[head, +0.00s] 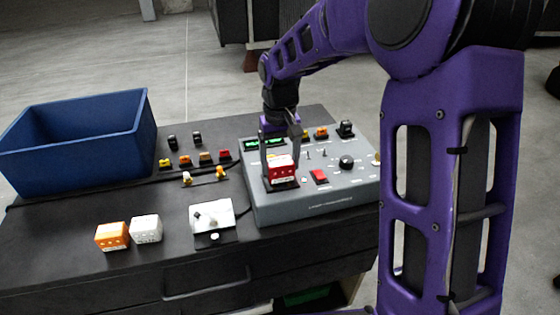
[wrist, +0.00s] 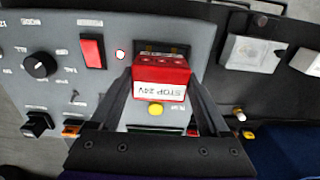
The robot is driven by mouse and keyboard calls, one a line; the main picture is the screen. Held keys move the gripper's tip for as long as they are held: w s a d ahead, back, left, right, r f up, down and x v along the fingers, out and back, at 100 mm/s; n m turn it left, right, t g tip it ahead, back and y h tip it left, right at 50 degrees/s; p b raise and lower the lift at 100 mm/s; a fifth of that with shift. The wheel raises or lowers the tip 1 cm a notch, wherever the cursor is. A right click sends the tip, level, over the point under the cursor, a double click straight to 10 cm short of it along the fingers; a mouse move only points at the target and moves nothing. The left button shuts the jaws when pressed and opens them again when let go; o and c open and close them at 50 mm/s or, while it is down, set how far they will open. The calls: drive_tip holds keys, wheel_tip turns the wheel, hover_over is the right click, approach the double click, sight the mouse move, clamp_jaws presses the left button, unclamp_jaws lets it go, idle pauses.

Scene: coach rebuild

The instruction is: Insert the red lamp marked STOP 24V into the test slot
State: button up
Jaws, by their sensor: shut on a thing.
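The red lamp (wrist: 160,76) has a white label reading STOP 24V, which appears upside down in the wrist view. My gripper (head: 280,160) is shut on the red lamp, with one finger on each side of it. In the head view the red lamp (head: 281,169) is at the left part of the grey test panel (head: 310,205), at a dark slot area (head: 284,185). In the wrist view the dark slot (wrist: 162,48) shows just beyond the lamp. I cannot tell whether the lamp's base is inside the slot or above it.
The panel carries a red rocker switch (head: 319,176), a black knob (head: 346,162) and small toggles. An orange lamp (head: 112,236) and a white lamp (head: 146,229) stand at the front left. A white switch plate (head: 212,217) lies beside the panel. A blue bin (head: 80,145) stands at the left.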

sight(280, 161)
drive_tip(key=shift+f+b, duration=0.4)
drive_tip(key=shift+f, duration=0.2)
drive_tip(key=o, duration=1.2)
wheel_tip(280, 161, up, 6)
drive_tip(key=p, duration=0.4)
drive_tip(key=shift+p, duration=0.4)
drive_tip(key=shift+r, duration=2.5)
